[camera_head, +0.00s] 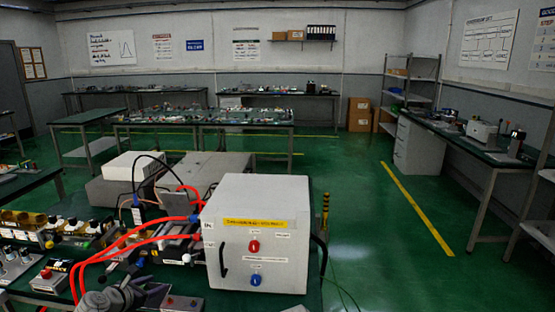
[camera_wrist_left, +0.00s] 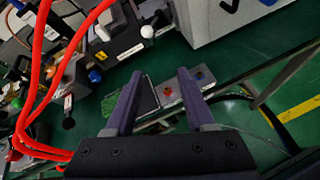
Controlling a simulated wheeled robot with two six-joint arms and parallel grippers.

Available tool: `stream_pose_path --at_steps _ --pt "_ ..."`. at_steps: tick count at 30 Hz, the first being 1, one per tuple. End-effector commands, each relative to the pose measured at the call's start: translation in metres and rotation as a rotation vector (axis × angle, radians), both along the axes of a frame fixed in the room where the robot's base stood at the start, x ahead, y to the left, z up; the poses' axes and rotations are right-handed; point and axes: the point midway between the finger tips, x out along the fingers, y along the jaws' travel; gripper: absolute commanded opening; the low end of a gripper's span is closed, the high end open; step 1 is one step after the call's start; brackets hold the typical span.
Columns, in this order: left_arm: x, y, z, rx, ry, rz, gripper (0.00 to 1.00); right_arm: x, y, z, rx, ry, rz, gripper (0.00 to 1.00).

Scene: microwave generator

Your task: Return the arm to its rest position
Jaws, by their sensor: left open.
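My left gripper (camera_head: 128,290) shows at the bottom left of the head view, dark and partly cut off by the lower edge. In the left wrist view its two purple-grey fingers (camera_wrist_left: 158,98) are spread apart with nothing between them. Below them lie the green table top and a small grey module with a red button (camera_wrist_left: 170,92). The white microwave generator box (camera_head: 256,235) stands on the table to the right of the gripper, apart from it. It has a red knob and a blue knob on its front. My right gripper is in neither view.
Thick red cables (camera_head: 120,248) loop beside the left gripper and run to the box; they also pass left of the fingers in the wrist view (camera_wrist_left: 45,60). Several small devices (camera_head: 60,235) crowd the table's left side. Open green floor (camera_head: 370,225) lies to the right.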

Motion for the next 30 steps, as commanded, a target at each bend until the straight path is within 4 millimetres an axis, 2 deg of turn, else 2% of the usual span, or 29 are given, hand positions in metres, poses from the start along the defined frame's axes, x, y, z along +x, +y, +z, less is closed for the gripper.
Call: stream_pose_path --at_steps 1,5,8,10,15,18,21,24,27,30 --pt "0.000 -0.016 -0.002 0.047 0.012 -0.057 0.54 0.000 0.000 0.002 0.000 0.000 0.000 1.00" --pt "-0.004 -0.059 -0.014 0.202 0.044 -0.237 0.54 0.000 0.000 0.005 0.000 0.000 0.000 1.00" --pt "-0.013 -0.101 -0.025 0.358 0.071 -0.431 0.54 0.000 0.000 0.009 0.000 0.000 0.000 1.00" --pt "-0.024 -0.135 -0.035 0.491 0.085 -0.608 0.54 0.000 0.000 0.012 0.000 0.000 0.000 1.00" --pt "-0.073 -0.220 -0.060 0.879 0.090 -1.179 0.54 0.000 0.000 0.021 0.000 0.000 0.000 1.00" --pt "-0.108 -0.256 -0.071 1.086 0.067 -1.539 0.54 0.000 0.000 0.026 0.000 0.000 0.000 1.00" --pt "-0.141 -0.279 -0.076 1.253 0.032 -1.880 0.54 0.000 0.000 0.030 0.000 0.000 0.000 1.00" --pt "-0.169 -0.292 -0.077 1.370 -0.006 -2.172 0.54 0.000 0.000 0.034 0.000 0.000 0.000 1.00" --pt "-0.188 -0.298 -0.076 1.443 -0.037 -2.398 0.54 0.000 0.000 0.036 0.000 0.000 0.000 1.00" --pt "-0.200 -0.301 -0.074 1.478 -0.057 -2.545 0.54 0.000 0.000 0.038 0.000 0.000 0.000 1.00"
